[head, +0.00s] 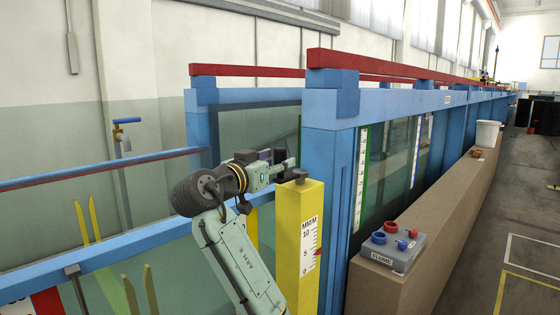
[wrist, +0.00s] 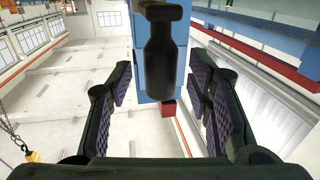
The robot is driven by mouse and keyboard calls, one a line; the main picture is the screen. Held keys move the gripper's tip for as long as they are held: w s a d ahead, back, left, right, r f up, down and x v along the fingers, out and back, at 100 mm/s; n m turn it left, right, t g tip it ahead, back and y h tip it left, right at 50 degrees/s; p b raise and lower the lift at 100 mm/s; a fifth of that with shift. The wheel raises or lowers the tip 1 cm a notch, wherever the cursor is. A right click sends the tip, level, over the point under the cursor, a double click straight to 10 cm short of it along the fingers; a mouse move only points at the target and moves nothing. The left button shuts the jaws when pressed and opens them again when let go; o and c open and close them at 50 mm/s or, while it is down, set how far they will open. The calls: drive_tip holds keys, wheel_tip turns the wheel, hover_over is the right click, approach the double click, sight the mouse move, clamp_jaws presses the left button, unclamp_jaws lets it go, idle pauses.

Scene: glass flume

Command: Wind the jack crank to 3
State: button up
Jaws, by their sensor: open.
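The jack is a yellow post (head: 292,262) with a white scale (head: 309,245) marked MM/M, with 10, 5 and 0. A red pointer (head: 318,252) stands at about 5. A small dark knob-like piece (head: 300,175) shows on top of the post. My gripper (head: 283,168) is beside the post top, pointing right. In the wrist view a dark, bottle-shaped handle (wrist: 160,60), probably the crank's, lies between the spread fingers of my gripper (wrist: 160,88). Gaps show on both sides of it, so the fingers are not closed on it. The rest of the crank is hidden.
The blue flume frame (head: 328,160) with a red rail (head: 400,66) stands just right of the post. A grey control box (head: 393,248) with red and blue buttons sits on a brown ledge (head: 440,215). A blue rail (head: 90,171) crosses at left.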

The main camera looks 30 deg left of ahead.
drive_tip(key=s, duration=0.9)
drive_tip(key=shift+s+a, duration=0.3)
drive_tip(key=shift+a, duration=0.1)
